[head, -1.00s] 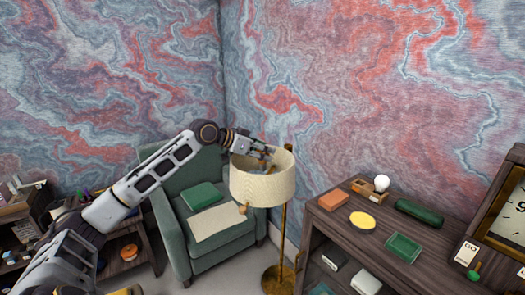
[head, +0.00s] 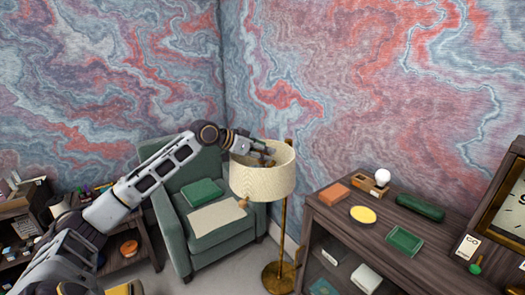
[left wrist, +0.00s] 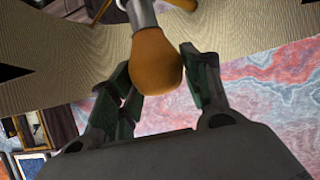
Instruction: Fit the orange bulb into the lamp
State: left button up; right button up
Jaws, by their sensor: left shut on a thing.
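The lamp is a floor lamp with a cream drum shade (head: 262,182) on a brass pole. My left gripper (head: 266,155) reaches over the shade's rim into its open top. In the left wrist view, the orange bulb (left wrist: 157,62) is between the two fingers of my left gripper (left wrist: 156,70), which is shut on it. The bulb's narrow end meets a grey metal socket (left wrist: 143,14) inside the shade, in line with it. I cannot tell how deep it sits. The bulb is hidden in the head view. My right gripper is not in view.
A green armchair (head: 165,240) stands behind the lamp. A dark wooden cabinet (head: 335,228) at right carries a white bulb (head: 382,176) in a wooden box (head: 366,187), a green tray (head: 404,241), a yellow disc (head: 362,215) and a clock (head: 506,215). The shade's wall surrounds the gripper.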

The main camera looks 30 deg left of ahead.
pick_arm(q)
jog(key=shift+f+b, duration=0.55)
jog(key=shift+f, duration=0.55)
jog(key=o, duration=1.1)
jog(key=shift+c, duration=0.2)
jog(key=shift+r, duration=0.1)
jog(key=shift+r+p, duration=4.15)
jog(key=shift+r, duration=0.3)
